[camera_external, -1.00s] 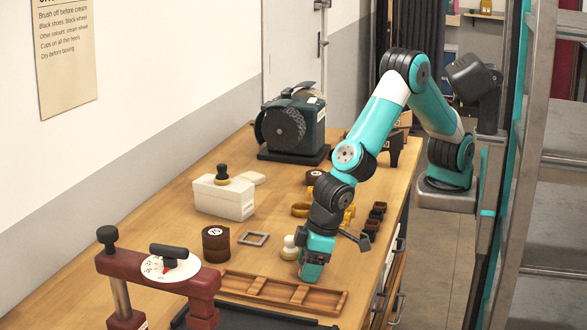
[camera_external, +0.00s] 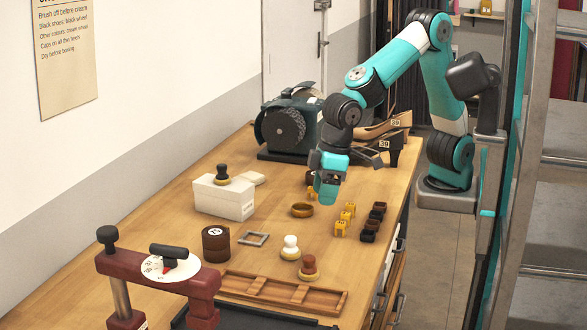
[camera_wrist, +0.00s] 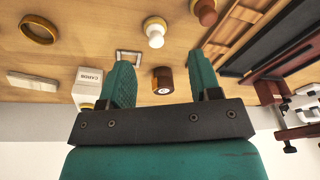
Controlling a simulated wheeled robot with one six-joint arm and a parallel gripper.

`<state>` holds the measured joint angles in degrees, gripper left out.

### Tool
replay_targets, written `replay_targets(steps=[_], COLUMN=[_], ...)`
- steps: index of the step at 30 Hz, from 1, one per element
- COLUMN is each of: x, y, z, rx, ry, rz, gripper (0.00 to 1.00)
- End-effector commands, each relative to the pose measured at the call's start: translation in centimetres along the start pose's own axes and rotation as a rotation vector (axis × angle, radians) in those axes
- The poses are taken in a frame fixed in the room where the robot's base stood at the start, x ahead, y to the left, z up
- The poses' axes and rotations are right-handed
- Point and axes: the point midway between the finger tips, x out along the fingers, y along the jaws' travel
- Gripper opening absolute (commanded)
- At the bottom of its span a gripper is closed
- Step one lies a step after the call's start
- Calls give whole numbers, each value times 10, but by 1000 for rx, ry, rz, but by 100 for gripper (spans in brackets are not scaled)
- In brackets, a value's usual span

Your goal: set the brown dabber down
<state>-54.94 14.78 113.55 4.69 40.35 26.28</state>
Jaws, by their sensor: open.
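The brown dabber (camera_external: 309,266), with a brown knob and a yellowish base, stands upright on the wooden table top (camera_external: 180,225), just behind the right part of the wooden divided tray (camera_external: 325,299). It also shows at the top edge of the wrist view (camera_wrist: 205,12). My gripper (camera_external: 327,198) is raised above the table, behind the dabber and apart from it. In the wrist view its two fingers (camera_wrist: 160,60) are spread with nothing held between them.
A white dabber (camera_external: 290,247) stands left of and behind the brown one. A dark round tin (camera_external: 216,245), a grey square frame (camera_external: 253,239), a yellow ring (camera_external: 302,210) and small yellow and dark blocks (camera_external: 369,230) are nearby. A red press (camera_external: 205,290) stands in front.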

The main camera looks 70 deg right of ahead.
Motion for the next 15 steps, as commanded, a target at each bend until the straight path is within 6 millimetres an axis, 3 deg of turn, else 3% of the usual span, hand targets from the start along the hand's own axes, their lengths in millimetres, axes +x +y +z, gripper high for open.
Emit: replay_targets(steps=[1,3,6,10,15], x=[-14,-29,-46,-58,-63], y=[37,76,113,132,135], z=[10,34,76,123,151], rx=[4,-25,-64,-108,-142], ry=[-15,-38,-49,-37,-18], rz=[-27,-80,-155,-234,-285], gripper=[57,57,57,57,57])
